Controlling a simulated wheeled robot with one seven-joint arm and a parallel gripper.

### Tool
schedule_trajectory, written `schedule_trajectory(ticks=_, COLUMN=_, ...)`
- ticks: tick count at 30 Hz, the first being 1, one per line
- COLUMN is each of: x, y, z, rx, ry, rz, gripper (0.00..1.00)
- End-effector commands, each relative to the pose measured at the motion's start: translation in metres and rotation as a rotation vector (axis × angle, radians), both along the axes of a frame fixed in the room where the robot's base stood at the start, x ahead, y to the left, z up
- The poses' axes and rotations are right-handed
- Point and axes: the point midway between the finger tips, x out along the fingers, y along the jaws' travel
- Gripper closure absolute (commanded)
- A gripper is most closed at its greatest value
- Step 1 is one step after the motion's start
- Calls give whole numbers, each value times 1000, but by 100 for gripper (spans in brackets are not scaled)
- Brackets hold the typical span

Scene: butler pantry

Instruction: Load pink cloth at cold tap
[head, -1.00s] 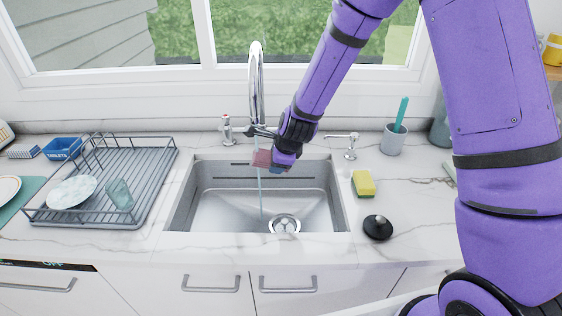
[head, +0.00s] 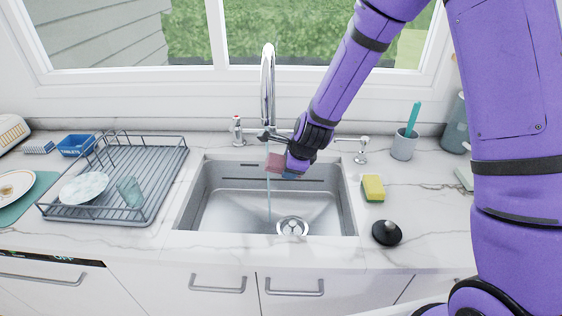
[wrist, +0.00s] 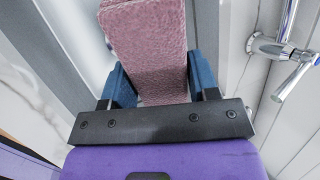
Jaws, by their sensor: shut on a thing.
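My gripper (wrist: 156,88) is shut on the pink cloth (wrist: 148,40), which fills the space between its blue fingers in the wrist view. In the head view the pink cloth (head: 275,162) is above the sink, at the thin stream of running water (head: 268,200) below the chrome tap (head: 268,75). The cloth looks to be touching or right beside the stream; I cannot tell exactly. A tap handle with a red mark (head: 237,130) stands left of the spout. Another chrome fitting (head: 362,148) stands to the right.
The steel sink (head: 215,205) is empty apart from its drain strainer (head: 292,226). A dish rack (head: 160,185) with a plate and a glass stands left. A yellow-green sponge (head: 373,188) and a black plug (head: 387,232) lie right of the sink. A grey cup (head: 403,146) stands behind.

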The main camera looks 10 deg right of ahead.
Motion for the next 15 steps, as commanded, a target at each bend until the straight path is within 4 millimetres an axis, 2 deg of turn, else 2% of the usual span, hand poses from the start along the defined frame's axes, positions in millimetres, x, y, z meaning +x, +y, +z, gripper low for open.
schedule_trajectory(ticks=15, x=-32, y=-16, z=0, rx=0, ry=0, rz=-1, gripper=64)
